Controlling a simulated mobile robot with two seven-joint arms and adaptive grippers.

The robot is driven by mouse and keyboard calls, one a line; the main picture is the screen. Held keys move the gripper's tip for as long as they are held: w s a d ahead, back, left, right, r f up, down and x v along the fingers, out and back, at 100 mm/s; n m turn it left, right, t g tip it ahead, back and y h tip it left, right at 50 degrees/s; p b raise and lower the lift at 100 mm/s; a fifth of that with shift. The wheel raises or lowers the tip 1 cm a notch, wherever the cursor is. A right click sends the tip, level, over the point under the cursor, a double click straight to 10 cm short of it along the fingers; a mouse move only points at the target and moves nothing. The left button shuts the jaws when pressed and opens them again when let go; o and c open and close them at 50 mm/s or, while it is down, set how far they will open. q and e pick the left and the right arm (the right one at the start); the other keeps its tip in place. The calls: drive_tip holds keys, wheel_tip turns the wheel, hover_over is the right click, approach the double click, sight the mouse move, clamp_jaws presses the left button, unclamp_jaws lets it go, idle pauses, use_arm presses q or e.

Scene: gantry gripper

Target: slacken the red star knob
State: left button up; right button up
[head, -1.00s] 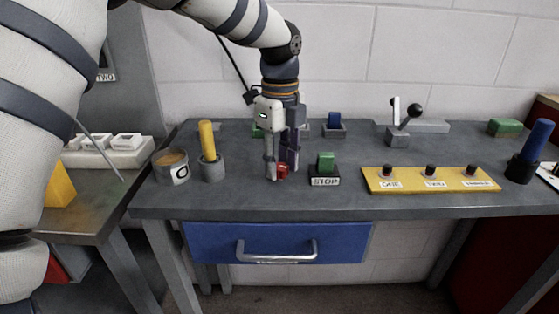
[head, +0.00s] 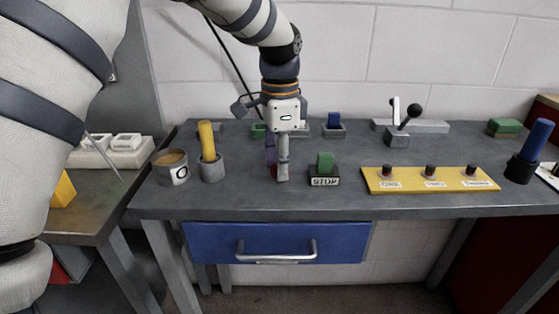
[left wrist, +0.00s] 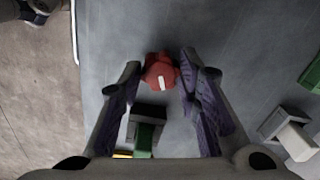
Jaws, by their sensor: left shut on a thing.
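The red star knob (left wrist: 160,72) shows in the left wrist view, lobed, with a white mark on its top. It lies between the fingertips of my left gripper (left wrist: 160,68), which is shut on it. In the head view my left gripper (head: 278,175) points straight down at the bench top, one finger nearly in front of the other. There the fingers hide most of the knob, with only a little red showing beside the near fingertip. My right gripper is in neither view.
A black STOP block with a green part (head: 325,168) stands close to the right of the gripper. A grey cup with a yellow handle (head: 210,155) and a round tin (head: 171,168) stand to the left. A yellow button panel (head: 430,180) lies farther right.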

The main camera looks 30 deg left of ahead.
use_arm(q)
drive_tip(key=n, duration=1.5)
drive_tip(key=shift+n, duration=0.3)
drive_tip(key=n, duration=0.3)
drive_tip(key=shift+n, duration=0.3)
drive_tip(key=n, duration=0.4)
drive_tip(key=shift+a, duration=0.1)
drive_tip(key=n, duration=0.4)
drive_tip(key=shift+n, duration=1.8)
